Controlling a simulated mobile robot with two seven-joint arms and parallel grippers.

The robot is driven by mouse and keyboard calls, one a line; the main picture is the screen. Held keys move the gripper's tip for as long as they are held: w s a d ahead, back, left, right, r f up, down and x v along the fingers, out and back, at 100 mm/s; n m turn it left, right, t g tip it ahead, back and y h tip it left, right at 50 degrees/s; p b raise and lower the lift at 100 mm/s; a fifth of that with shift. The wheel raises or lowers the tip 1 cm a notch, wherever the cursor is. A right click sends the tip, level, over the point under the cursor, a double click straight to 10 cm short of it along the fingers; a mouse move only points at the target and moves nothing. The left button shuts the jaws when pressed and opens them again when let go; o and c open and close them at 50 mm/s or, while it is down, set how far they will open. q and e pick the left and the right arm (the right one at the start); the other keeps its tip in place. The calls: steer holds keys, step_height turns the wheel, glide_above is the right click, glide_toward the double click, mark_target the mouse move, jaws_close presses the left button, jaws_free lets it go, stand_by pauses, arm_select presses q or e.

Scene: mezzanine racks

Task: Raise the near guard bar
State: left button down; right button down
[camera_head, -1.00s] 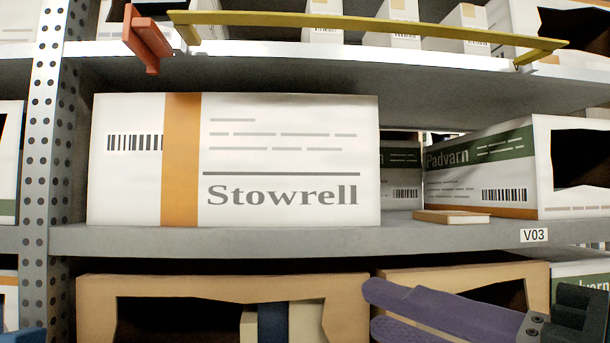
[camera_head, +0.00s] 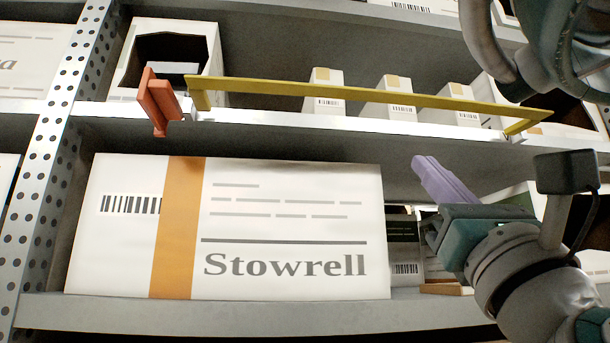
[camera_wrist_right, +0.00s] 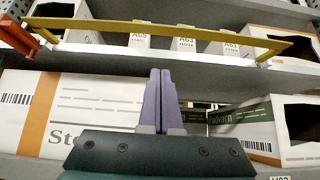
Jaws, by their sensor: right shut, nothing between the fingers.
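The yellow guard bar (camera_head: 370,96) runs along the front edge of the upper shelf, with a short bent arm at each end. An orange-red piece (camera_head: 158,100) stands by its left end. The bar also crosses the top of the right wrist view (camera_wrist_right: 200,33). My right gripper (camera_head: 427,166) is shut and empty, its purple fingers together and pointing up. It is below the bar, right of its middle, in front of the shelves and apart from the bar. Its fingers also show in the right wrist view (camera_wrist_right: 161,75). My left gripper is not in view.
A big white Stowrell box (camera_head: 285,235) fills the shelf below the bar. A Padvarn box (camera_wrist_right: 245,128) stands to its right. Small white boxes (camera_head: 389,97) sit behind the bar. A perforated upright (camera_head: 50,165) stands at left. The upper shelf's edge (camera_head: 300,125) lies just under the bar.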

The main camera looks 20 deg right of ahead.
steer(key=p, duration=0.6)
glide_toward(386, 102)
steer(key=w, duration=0.4)
steer(key=shift+y, duration=0.3)
steer(key=r+p, duration=0.2)
steer(key=r, duration=0.1)
steer(key=d+r+p, duration=0.1)
steer(key=p, duration=0.1)
steer(key=shift+s+r, duration=0.25)
